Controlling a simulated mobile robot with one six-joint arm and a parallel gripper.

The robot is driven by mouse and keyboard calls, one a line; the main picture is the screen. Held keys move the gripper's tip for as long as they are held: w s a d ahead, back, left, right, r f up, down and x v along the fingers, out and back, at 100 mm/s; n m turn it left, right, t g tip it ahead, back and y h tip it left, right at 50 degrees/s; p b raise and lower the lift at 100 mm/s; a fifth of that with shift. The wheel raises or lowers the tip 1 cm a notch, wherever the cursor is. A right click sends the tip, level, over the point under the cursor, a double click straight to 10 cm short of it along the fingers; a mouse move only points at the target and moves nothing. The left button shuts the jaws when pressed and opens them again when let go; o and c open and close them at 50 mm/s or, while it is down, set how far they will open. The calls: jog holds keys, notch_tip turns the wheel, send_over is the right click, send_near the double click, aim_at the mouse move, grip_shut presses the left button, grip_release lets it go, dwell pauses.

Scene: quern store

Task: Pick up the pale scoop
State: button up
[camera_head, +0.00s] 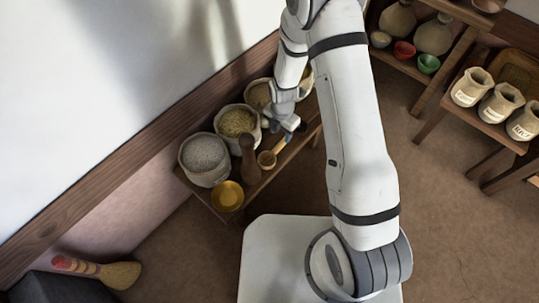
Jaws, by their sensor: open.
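The pale scoop (267,159) lies on the low wooden bench (255,196) against the wall. Its round bowl faces the bench's front, and its light handle runs up and right towards my gripper. My gripper (282,131) is open and points down at the handle end of the scoop. I cannot tell whether its fingers are around the handle or above it, as the wrist and fingers hide part of that area.
A grey-filled sack (204,155), a grain sack (237,122), a dark brown pestle-like object (249,160) and a yellow bowl (228,196) crowd the bench's left part. More sacks stand behind my wrist. Shelves with pots and labelled sacks (500,102) are at right; floor between is clear.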

aim_at(282, 142)
jog(key=f+b, duration=0.1)
jog(key=f, duration=0.1)
jog(key=f+b, duration=0.1)
jog(key=f, duration=0.2)
jog(key=f+b, duration=0.1)
jog(key=f, duration=0.1)
jog(key=shift+w+d+f, duration=0.2)
jog(key=shift+d+f, duration=0.1)
jog(key=shift+f, duration=0.1)
jog(key=shift+c, duration=0.5)
grip_shut()
